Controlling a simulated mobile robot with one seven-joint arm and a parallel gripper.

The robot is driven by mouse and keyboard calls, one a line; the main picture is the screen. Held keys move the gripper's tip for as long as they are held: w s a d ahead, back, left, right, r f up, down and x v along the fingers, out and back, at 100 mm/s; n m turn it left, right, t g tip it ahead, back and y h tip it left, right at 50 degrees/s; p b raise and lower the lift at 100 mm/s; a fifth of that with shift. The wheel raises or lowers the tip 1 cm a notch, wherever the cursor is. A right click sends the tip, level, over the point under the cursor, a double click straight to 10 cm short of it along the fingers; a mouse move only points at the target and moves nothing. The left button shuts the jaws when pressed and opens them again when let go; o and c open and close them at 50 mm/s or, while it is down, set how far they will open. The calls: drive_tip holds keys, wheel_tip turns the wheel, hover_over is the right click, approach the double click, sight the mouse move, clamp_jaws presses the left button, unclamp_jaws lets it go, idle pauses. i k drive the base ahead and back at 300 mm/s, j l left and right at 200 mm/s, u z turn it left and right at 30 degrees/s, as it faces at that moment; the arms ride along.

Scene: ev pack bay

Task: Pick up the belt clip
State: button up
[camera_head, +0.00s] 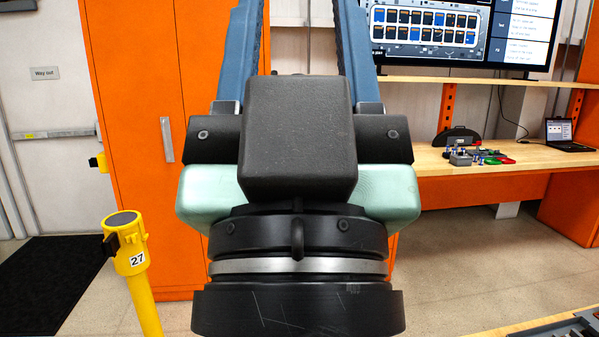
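My gripper (297,10) fills the middle of the view, seen from behind. Its two blue fingers stand wide apart and run out of the top edge, so the tips are hidden. Nothing shows between the visible parts of the fingers. A yellow post (128,262) marked 27 stands at the lower left. A small black piece (111,244) on the left side of its head may be the belt clip; I cannot tell for sure. A small yellow fitting with a black part (98,162) sits at the orange cabinet's left edge. My gripper is right of both, touching neither.
A tall orange cabinet (135,110) stands behind my gripper. A wooden workbench (450,165) at the right bears small parts (480,157) and a laptop (568,135), below a screen (465,30). A dark mat (45,280) lies left.

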sight(111, 245)
drive_tip(key=i+l+u, duration=0.1)
drive_tip(key=i+u, duration=0.15)
drive_tip(key=i, duration=0.25)
drive_tip(key=i+l+u, duration=0.2)
drive_tip(key=i, duration=0.3)
drive_tip(key=i+l+u, duration=0.25)
drive_tip(key=i, duration=0.25)
drive_tip(key=i+l+u, duration=0.2)
drive_tip(key=u, duration=0.2)
drive_tip(key=i+l+u, duration=0.25)
drive_tip(key=u, duration=0.2)
drive_tip(key=i+l+u, duration=0.2)
drive_tip(key=l+u, duration=0.2)
drive_tip(key=i+l+u, duration=0.1)
drive_tip(key=l+u, duration=0.75)
drive_tip(key=l, duration=0.2)
drive_tip(key=l+u, duration=0.5)
drive_tip(key=l, duration=0.2)
